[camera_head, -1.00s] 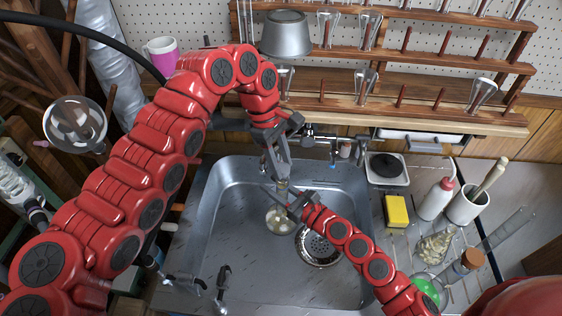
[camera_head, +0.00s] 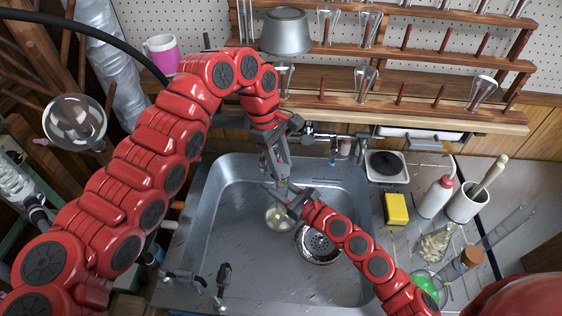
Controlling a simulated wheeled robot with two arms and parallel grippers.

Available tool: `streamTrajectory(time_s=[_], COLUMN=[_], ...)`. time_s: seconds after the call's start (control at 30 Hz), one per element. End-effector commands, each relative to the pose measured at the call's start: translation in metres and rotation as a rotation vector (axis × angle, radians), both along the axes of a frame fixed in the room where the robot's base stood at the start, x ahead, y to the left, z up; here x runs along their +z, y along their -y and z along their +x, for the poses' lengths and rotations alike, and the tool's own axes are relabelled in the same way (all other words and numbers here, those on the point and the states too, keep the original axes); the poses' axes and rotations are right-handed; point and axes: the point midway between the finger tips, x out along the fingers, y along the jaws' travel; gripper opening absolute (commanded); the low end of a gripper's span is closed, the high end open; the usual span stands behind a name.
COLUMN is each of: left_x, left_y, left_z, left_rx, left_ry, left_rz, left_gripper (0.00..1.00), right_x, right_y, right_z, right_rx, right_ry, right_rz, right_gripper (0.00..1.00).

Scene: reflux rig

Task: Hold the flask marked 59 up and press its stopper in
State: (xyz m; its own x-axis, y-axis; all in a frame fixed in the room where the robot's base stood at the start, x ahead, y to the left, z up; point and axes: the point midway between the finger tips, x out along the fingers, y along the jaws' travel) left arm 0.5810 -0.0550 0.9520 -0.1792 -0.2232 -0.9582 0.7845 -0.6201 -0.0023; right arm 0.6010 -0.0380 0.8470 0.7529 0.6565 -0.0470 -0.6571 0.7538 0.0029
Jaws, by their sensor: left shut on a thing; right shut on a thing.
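A small clear round-bottomed flask (camera_head: 278,219) with something pale inside hangs over the sink, left of the drain. Its mark is too small to read. My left gripper (camera_head: 281,176) points down from above and is shut at the top of the flask's neck. The stopper is too small and too covered by the fingers to make out clearly. My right gripper (camera_head: 284,196) reaches in from the lower right and is shut on the flask's neck, just below the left fingertips. The fingers hide most of the neck. The flask looks roughly upright.
The steel sink (camera_head: 222,235) lies below with its drain (camera_head: 318,243). A tap (camera_head: 335,140) is behind. To the right are a yellow sponge (camera_head: 396,208), a wash bottle (camera_head: 437,197), a conical flask (camera_head: 434,245) and a green-filled flask (camera_head: 427,284). A glass drying rack (camera_head: 420,119) stands at the back.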

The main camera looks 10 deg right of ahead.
Motion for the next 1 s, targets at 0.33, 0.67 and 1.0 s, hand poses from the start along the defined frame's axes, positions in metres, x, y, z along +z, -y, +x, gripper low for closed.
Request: streamTrajectory(time_s=[0.33, 0.67, 1.0], left_x=[-0.0032, -0.0036, -0.0035], left_y=[-0.0001, -0.0001, -0.0001], left_z=[0.0001, 0.0002, 0.0002], left_rx=[0.000, 0.000, 0.000], left_ry=[-0.001, 0.000, 0.000], left_rz=[-0.001, 0.000, 0.000], left_gripper=[0.00, 0.55, 0.78], right_x=[0.0008, 0.0008, 0.0008], right_y=[-0.0002, -0.0002, -0.0002], right_z=[0.0002, 0.0002, 0.0002], right_rx=[0.000, 0.000, 0.000], right_ry=[0.001, 0.001, 0.001], right_rz=[0.001, 0.001, 0.001], right_gripper=[0.00, 0.00, 0.00])
